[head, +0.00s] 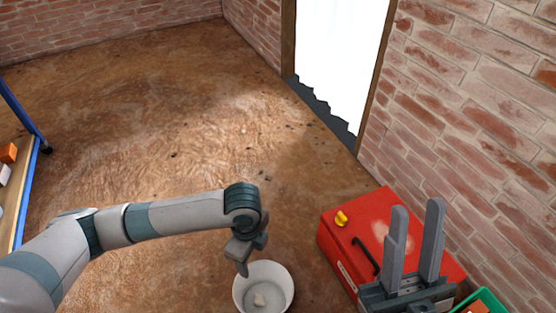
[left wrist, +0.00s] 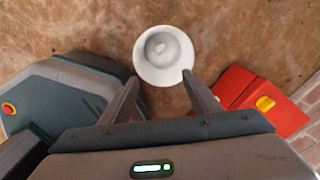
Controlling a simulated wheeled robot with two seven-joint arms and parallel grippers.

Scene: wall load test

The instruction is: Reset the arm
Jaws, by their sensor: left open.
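My left arm reaches in from the left in the head view. Its gripper (head: 244,258) points down beside and above a white bucket-like container (head: 240,292) on the floor. In the left wrist view the left gripper (left wrist: 160,78) has its two fingers apart with nothing between them. The white container (left wrist: 145,70) lies beyond the fingertips there, with a small pale lump (left wrist: 160,48) inside. My right gripper (head: 417,206) points up at the lower right of the head view, its fingers apart and empty, in front of a red box.
The red box (head: 350,222) has a black handle and a yellow piece on top. A green crate (head: 490,298) stands at the lower right by the brick wall. A blue-framed shelf (head: 28,190) is at the left. Open brown floor lies ahead, with a bright doorway (head: 342,60).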

